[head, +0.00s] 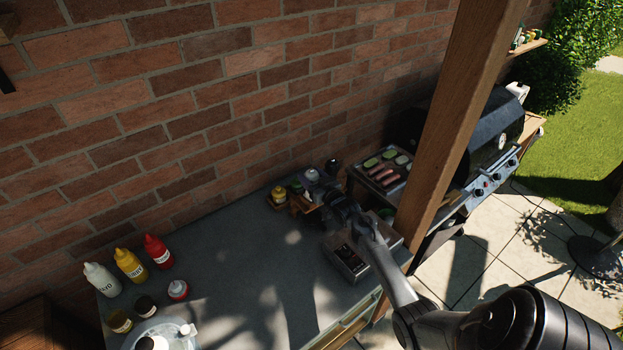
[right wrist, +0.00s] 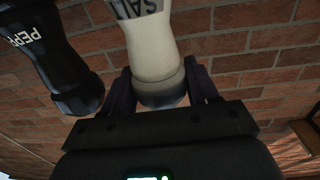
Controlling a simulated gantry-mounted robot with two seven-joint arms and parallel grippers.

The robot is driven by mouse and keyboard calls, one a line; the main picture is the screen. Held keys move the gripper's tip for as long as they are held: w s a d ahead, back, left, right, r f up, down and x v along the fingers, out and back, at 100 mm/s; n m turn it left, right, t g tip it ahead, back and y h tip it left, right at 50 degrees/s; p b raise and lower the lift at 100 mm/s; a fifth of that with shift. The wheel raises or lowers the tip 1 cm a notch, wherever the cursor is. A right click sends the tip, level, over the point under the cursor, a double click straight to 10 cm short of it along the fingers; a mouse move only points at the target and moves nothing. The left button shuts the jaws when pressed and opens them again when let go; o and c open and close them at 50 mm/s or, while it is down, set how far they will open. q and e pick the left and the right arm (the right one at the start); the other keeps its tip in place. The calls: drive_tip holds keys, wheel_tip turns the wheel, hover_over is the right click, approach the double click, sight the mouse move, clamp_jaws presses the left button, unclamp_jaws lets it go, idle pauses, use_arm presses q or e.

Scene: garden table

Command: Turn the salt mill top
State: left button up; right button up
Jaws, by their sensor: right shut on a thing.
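The salt mill, a white body marked SALT with a grey end, fills the upper middle of the right wrist view (right wrist: 152,42). In the head view its pale top (head: 312,175) shows small at the back of the table. My right gripper (right wrist: 163,84) is shut on the salt mill, one dark finger on each side of its grey end. In the head view this gripper (head: 331,196) is small and dark beside the mill. A black pepper mill (right wrist: 52,55) stands close on the left in the wrist view. My left gripper is not clearly in view.
A wooden caddy (head: 300,204) with a yellow jar (head: 278,194) is beside the mills. A metal box (head: 344,262) lies below my right arm. Sauce bottles (head: 129,265) stand at left. A wooden post (head: 450,130) and a grill (head: 490,135) are at right. The table's middle is clear.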

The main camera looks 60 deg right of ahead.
drive_tip(key=n+t+y+b, duration=0.1)
drive_tip(key=n+y+b, duration=0.1)
drive_tip(key=n+y, duration=0.1)
drive_tip(key=shift+f+y, duration=0.15)
drive_tip(key=shift+y, duration=0.95)
drive_tip(key=shift+n+t, duration=0.3)
drive_tip(key=o, duration=1)
drive_tip(key=shift+s, duration=0.1)
